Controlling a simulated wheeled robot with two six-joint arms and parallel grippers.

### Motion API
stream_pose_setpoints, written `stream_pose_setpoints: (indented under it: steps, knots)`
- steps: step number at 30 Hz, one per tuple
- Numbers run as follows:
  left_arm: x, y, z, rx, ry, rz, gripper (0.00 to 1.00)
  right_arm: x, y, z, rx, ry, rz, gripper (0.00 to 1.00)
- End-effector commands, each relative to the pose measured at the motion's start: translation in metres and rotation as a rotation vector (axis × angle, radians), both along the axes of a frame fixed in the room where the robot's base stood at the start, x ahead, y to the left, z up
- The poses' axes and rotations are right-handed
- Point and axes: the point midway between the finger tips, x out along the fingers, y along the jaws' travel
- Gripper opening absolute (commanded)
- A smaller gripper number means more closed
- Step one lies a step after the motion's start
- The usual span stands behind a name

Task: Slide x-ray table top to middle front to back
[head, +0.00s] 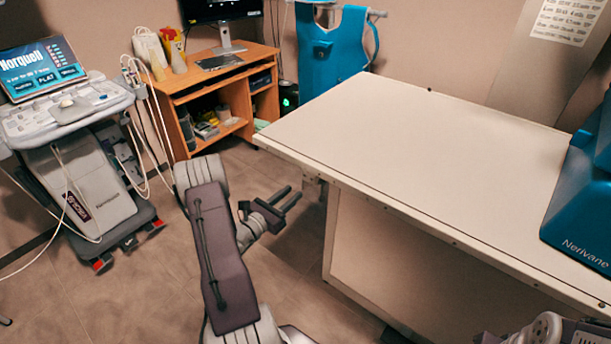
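The x-ray table top (420,150) is a flat cream slab with a dark-dotted edge. It lies on a white box-like base (400,262), and its left end overhangs this base. My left gripper (292,192) is left of the table's near long edge, beside the overhanging end. Its two dark fingers are parallel with a gap between them, and nothing is held. It shows no contact with the table top. Part of my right arm shows at the bottom right corner, but its gripper is not visible.
A blue unit (585,195) stands over the table's right part. A wheeled ultrasound machine (85,150) with hanging cables is at left. A wooden desk (220,92) with a monitor and a blue apron (330,48) on a rack are behind.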

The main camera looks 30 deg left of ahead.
Motion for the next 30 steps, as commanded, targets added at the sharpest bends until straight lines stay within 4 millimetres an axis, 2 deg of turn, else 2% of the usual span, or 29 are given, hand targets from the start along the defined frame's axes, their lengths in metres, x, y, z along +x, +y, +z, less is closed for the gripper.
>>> stream_pose_setpoints:
  steps: [12, 16, 23, 24, 27, 30]
  knots:
    - [0.075, -0.006, -0.001, 0.004, -0.003, -0.003, 0.29, 0.0, 0.0, -0.012, 0.0, 0.0, 0.0, 0.0]
    - [0.086, -0.007, -0.001, 0.002, -0.002, -0.001, 0.29, 0.0, 0.0, -0.013, 0.0, 0.0, 0.0, 0.0]
    - [0.088, -0.007, 0.0, 0.001, -0.002, 0.001, 0.29, 0.0, 0.0, -0.012, 0.0, 0.0, 0.0, 0.0]
    - [0.088, -0.007, 0.0, 0.001, -0.001, 0.001, 0.26, 0.0, 0.0, -0.012, 0.0, 0.0, 0.0, 0.0]
    - [0.088, -0.007, 0.0, 0.001, -0.001, 0.001, 0.0, 0.0, 0.0, -0.012, 0.0, 0.0, 0.0, 0.0]
    - [0.088, -0.006, 0.0, 0.001, -0.001, 0.001, 0.0, 0.0, 0.0, -0.012, 0.0, 0.0, 0.0, 0.0]
